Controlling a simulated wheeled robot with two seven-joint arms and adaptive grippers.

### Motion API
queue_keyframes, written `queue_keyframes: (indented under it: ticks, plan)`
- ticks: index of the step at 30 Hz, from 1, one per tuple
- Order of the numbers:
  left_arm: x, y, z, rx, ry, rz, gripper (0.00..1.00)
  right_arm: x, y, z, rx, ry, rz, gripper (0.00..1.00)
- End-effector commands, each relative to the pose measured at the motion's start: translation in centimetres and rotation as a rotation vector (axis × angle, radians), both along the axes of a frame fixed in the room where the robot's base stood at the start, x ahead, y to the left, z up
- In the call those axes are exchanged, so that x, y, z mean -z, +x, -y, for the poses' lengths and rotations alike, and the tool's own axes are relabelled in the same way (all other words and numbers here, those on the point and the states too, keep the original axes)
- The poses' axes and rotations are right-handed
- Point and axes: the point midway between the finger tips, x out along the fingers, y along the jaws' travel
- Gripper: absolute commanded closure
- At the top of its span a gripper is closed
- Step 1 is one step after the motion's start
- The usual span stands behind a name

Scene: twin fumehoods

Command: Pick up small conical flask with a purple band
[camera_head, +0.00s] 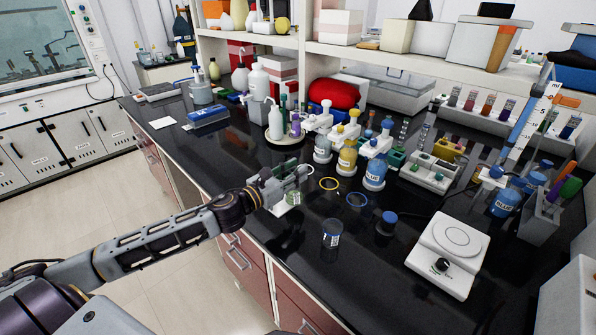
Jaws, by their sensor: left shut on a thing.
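My left gripper (300,180) reaches in from the left over the front edge of the black bench. It is shut on a small clear flask (292,199). The flask is low, close to the bench top, and partly hidden behind the fingers. A pale and green patch shows on it; I cannot make out a purple band. I cannot tell whether its base touches the bench. My right gripper is not in view.
A yellow ring (329,184) and a blue ring (357,201) lie just right of the gripper. A labelled glass vessel (331,236), a blue-capped bottle (387,219) and a white balance (448,255) stand nearer. Dispenser bottles (347,156) stand behind.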

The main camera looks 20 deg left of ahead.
Motion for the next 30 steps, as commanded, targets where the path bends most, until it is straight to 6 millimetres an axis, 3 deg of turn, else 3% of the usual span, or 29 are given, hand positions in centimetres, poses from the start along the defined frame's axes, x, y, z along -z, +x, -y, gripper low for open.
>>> queue_keyframes:
  ticks: [3, 6, 19, 30]
  plan:
    - [0.0, -0.4, -0.1, 0.001, 0.002, 0.001, 1.0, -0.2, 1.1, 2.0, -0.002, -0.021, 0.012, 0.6]
    - [0.0, -0.5, -0.1, 0.001, 0.003, 0.001, 1.0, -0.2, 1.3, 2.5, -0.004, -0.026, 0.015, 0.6]
    - [-0.1, -0.6, -0.2, 0.001, 0.002, 0.001, 1.0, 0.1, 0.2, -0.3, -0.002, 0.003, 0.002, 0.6]
    - [-0.1, -0.6, -0.2, 0.001, 0.002, 0.001, 1.0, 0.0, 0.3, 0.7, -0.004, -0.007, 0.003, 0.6]
